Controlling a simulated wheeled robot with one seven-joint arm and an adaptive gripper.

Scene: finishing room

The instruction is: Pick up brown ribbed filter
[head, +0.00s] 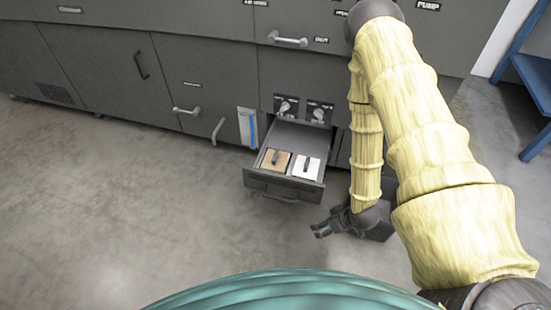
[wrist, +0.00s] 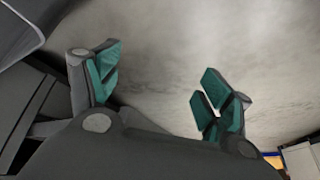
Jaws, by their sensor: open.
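The brown ribbed filter (head: 275,161) sits in the left part of an open drawer (head: 256,182), with a dark bar across its top. My gripper (head: 318,231) is low over the floor, in front and to the right of the drawer, apart from the filter. In the wrist view my gripper (wrist: 160,85) has its green-padded fingers spread wide with nothing between them. Bare floor shows beyond them, and I cannot make out the brown filter in that view.
A white filter (head: 306,167) lies right of the brown one. Two knobs (head: 287,106) are above the drawer on the grey cabinet (head: 104,75). A dark bin (head: 380,228) stands behind my wrist. A blue frame (head: 535,80) is far right. Floor left of the drawer is clear.

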